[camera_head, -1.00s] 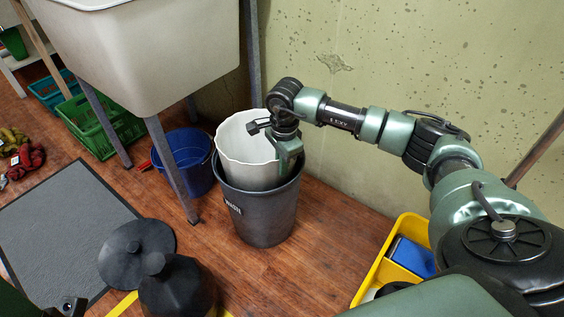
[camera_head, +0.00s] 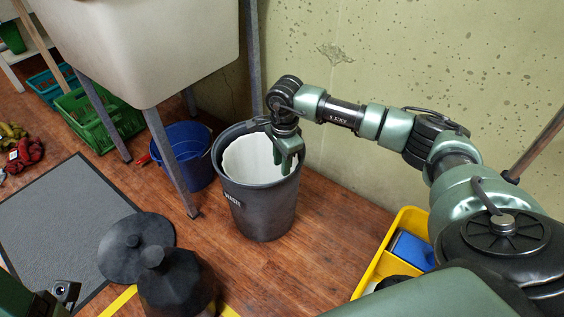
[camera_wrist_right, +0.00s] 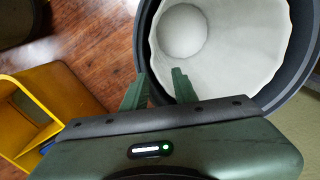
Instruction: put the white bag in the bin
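The white bag (camera_head: 247,157) sits down inside the dark grey bin (camera_head: 262,213), its open mouth a little below the bin's rim. The wrist view shows the bag (camera_wrist_right: 262,40) from above, with its round bottom visible and the bin's dark rim (camera_wrist_right: 146,36) around it. My right gripper (camera_head: 288,164) points down at the right, wall side of the bin's mouth. In the wrist view its two fingers (camera_wrist_right: 158,84) are apart with nothing clearly held between them. I cannot tell whether a finger touches the bag or rim. My left gripper's fingers are not visible.
A blue bucket (camera_head: 184,151) and a sink leg (camera_head: 172,165) stand left of the bin. A yellow caddy (camera_head: 368,270) is on the floor at right. The wall is close behind.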

